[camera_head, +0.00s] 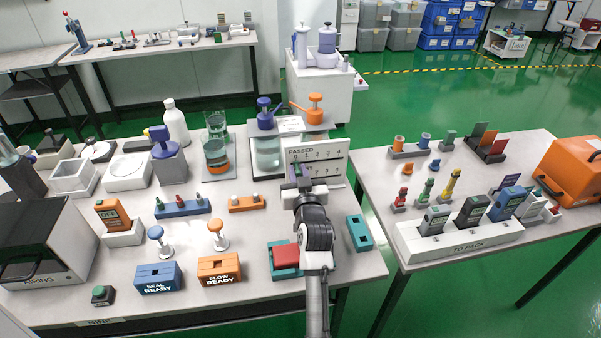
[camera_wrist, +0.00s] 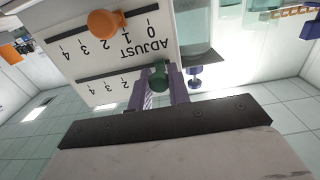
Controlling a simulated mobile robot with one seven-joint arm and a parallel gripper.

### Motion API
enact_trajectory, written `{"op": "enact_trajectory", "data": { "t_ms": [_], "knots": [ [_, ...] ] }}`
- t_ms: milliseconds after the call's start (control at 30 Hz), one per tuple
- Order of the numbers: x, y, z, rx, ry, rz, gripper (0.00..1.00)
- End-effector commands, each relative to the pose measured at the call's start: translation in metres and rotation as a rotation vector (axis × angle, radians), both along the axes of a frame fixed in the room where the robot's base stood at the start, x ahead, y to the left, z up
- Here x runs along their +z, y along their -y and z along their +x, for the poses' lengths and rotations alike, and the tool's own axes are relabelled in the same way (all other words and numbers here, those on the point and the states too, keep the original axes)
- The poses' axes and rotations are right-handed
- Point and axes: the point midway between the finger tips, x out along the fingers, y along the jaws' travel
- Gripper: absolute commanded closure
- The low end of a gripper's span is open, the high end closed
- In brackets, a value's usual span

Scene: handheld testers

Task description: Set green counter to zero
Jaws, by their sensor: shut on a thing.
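A white counter board (camera_head: 333,163) with two numbered rows stands at the back right of the near table. It fills the upper left of the wrist view (camera_wrist: 62,72), tilted, with the lettering upside down. A green knob (camera_wrist: 159,76) sits on the row nearer my gripper, to the right of the visible 2. The mark right at it is hidden. My gripper (camera_wrist: 162,88) is shut on this green knob, its purple fingers on either side. An orange knob (camera_wrist: 105,22) is near the 2 of the other row. In the head view my gripper (camera_head: 299,176) hides the green knob.
Behind the board stand glass vessels with a blue pump (camera_head: 265,113) and an orange pump (camera_head: 315,106). A teal block with a red top (camera_head: 286,256) and a teal holder (camera_head: 358,232) lie near my arm. A TO PACK tray (camera_head: 458,242) is on the right table.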

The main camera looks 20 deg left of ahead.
Motion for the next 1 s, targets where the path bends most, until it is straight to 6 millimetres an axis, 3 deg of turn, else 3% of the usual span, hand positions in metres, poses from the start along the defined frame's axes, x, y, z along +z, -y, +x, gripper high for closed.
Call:
{"op": "enact_trajectory", "data": {
  "t_ms": [133, 167, 300, 667, 833, 1000],
  "knots": [
    [-0.001, -0.004, -0.003, 0.010, -0.004, 0.001, 1.00],
    [-0.002, -0.004, -0.003, 0.010, -0.004, 0.001, 0.78],
    [-0.001, -0.004, -0.002, 0.009, -0.004, 0.001, 0.61],
    [0.005, -0.002, -0.001, 0.006, -0.001, 0.002, 0.61],
    [0.033, -0.002, -0.001, 0.006, 0.003, 0.002, 0.61],
    [0.075, -0.003, -0.001, 0.006, 0.007, 0.002, 0.61]
  ]
}}
